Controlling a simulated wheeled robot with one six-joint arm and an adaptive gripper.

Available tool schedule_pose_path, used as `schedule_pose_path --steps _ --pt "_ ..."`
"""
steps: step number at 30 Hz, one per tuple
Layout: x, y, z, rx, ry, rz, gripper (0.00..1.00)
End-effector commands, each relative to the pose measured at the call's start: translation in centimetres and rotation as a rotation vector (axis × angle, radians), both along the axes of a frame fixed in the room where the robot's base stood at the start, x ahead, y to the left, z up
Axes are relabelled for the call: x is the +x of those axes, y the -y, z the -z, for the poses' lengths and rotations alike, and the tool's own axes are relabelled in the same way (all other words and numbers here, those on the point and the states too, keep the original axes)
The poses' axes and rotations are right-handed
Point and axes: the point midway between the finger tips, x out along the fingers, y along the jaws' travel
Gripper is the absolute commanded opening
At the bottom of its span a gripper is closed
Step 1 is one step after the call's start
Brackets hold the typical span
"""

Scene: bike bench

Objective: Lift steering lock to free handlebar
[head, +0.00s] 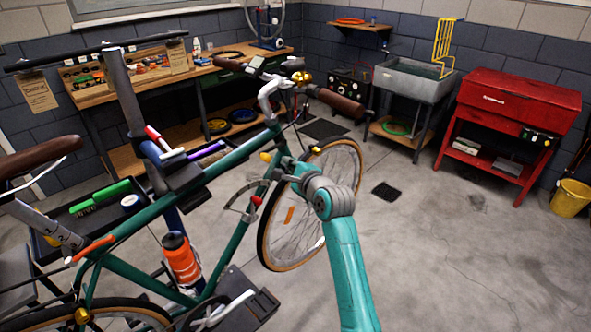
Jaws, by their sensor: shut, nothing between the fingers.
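The green bicycle (232,243) hangs in a work stand, its front wheel to the right. Its handlebar (270,93), with brown grips and a gold bell, is at the top of the fork. My gripper (284,168) is at the head tube and fork crown, below the handlebar, and looks shut and empty. Its fingertips are small and partly lost against the frame, so contact cannot be told. A small yellow piece (265,157) sits at the head tube just left of the fingertips. I cannot tell for sure which part is the steering lock.
A wooden workbench (95,93) runs along the back wall. A grey sink (412,84) and a red parts washer (520,93) stand at the right, with a yellow bucket (570,197). An orange bottle (181,258) is on the frame.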

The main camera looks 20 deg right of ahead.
Motion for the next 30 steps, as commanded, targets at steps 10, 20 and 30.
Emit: schedule_pose_path --steps 10,20,30 --pt "0.1 -2.5 -1.1 -0.001 0.001 -0.002 0.00" --pt "-0.4 -3.4 -1.6 0.000 0.000 0.000 0.00" --pt "-0.4 -3.4 -1.7 0.008 -0.004 0.000 0.00"
